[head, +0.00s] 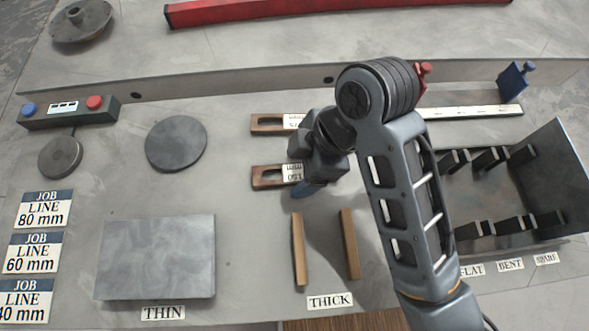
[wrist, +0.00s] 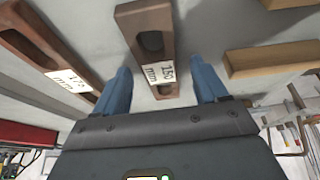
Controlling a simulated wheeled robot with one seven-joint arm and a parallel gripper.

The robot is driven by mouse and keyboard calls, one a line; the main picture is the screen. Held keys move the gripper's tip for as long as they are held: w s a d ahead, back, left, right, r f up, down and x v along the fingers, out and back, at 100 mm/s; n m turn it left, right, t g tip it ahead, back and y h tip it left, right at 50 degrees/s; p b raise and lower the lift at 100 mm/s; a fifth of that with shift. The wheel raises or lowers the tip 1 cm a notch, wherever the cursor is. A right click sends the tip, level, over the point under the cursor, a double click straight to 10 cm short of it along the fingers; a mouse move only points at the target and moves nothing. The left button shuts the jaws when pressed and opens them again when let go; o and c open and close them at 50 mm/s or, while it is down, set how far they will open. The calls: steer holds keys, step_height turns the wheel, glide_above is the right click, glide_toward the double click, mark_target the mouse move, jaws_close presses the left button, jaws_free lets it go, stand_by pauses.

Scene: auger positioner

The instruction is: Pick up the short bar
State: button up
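A brown slotted bar labelled 150 mm (head: 266,177) lies on the grey table, its right part hidden under my gripper in the head view. It also shows in the wrist view (wrist: 150,38), with its labelled part between my two blue fingers. A similar bar labelled 175 mm (head: 266,124) lies behind it and also shows at the left of the wrist view (wrist: 32,42). My gripper (wrist: 162,70) is open, with one finger on each side of the 150 mm bar. I see gaps at both sides; I cannot tell its exact height above the table.
A dark rack (head: 520,180) with pegs is at the right. A grey plate (head: 155,257) and round disc (head: 176,145) lie left. A low wall (head: 220,92) runs behind.

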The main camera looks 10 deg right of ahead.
jaws_close()
stand_by(0.5)
steer(key=shift+r, duration=0.1)
